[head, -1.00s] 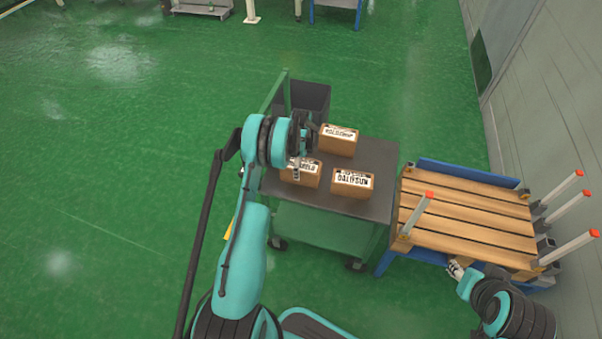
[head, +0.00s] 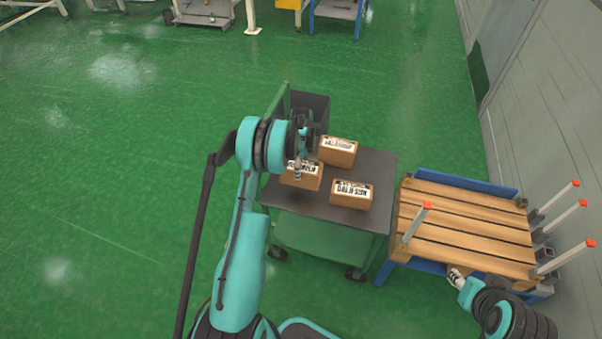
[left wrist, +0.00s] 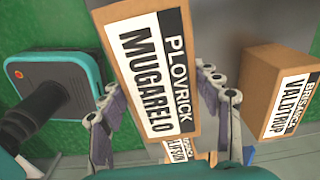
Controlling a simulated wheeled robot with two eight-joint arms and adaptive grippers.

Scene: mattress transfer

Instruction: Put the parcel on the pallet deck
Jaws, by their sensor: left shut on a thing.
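My left gripper (head: 299,168) is shut on a brown parcel (head: 302,181) with a white label, over the left part of the dark cart top (head: 340,213). In the left wrist view my gripper's fingers (left wrist: 157,85) lie on both sides of this parcel (left wrist: 150,65), whose label reads PLOVRICK MUGARELO. The parcel looks slightly above the cart top. The wooden slatted pallet deck (head: 465,224) is empty, to the right of the cart. My right gripper (head: 457,276) is at the deck's front edge; its fingers are too small to read.
Two other parcels stand on the cart, one at the back (head: 338,152) and one at the right (head: 351,194). Red-tipped posts rise at the pallet's left (head: 416,222) and right (head: 564,259).

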